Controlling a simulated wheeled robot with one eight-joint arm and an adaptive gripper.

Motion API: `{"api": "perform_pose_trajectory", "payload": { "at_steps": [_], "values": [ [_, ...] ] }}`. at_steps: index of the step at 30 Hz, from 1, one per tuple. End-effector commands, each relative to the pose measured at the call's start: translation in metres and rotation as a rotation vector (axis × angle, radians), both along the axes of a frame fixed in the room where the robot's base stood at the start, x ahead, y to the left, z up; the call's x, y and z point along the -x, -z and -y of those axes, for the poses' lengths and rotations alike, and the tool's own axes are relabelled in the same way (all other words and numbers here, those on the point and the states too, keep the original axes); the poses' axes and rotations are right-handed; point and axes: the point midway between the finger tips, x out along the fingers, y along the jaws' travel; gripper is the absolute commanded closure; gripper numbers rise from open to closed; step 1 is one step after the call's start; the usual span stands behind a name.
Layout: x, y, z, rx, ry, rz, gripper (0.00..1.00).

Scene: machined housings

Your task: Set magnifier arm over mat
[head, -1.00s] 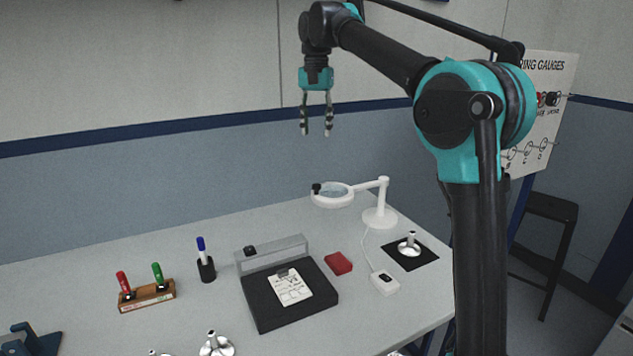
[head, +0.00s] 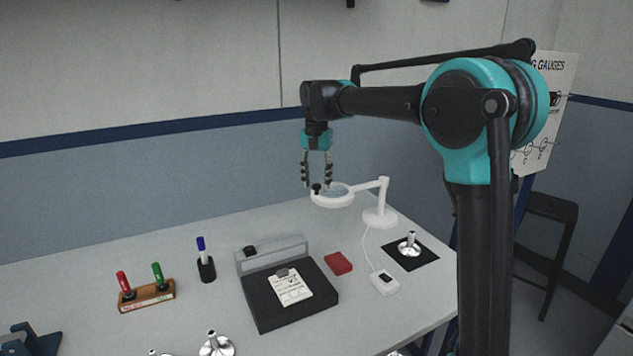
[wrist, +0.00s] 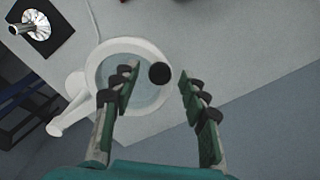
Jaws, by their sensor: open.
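The white magnifier arm (head: 369,185) stands at the back right of the table, its round lens head (head: 332,196) reaching left from the post. A small black knob (head: 316,188) sits on the lens rim's left side. The black mat (head: 414,254) lies to the right of the base with a silver funnel-shaped part on it; it also shows at the top left of the wrist view (wrist: 50,38). My gripper (head: 317,184) is open and pointing down, at the knob in the head view. In the wrist view the knob (wrist: 159,73) appears between the fingertips; contact cannot be told.
A black inspection stand (head: 290,310) with a card is front centre. A red block (head: 338,263) and a white switch box (head: 385,283) with a cord lie near the magnifier.

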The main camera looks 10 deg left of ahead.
Motion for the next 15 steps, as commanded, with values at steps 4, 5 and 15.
{"api": "perform_pose_trajectory", "payload": {
  "at_steps": [4,5,15],
  "values": [
    [0.0001,0.0046,0.0000,0.000,0.000,0.000,0.56],
    [0.0001,0.0048,0.0000,0.000,0.000,0.000,0.56],
    [0.0001,0.0045,0.0001,0.000,0.000,0.000,0.76]
  ]
}}
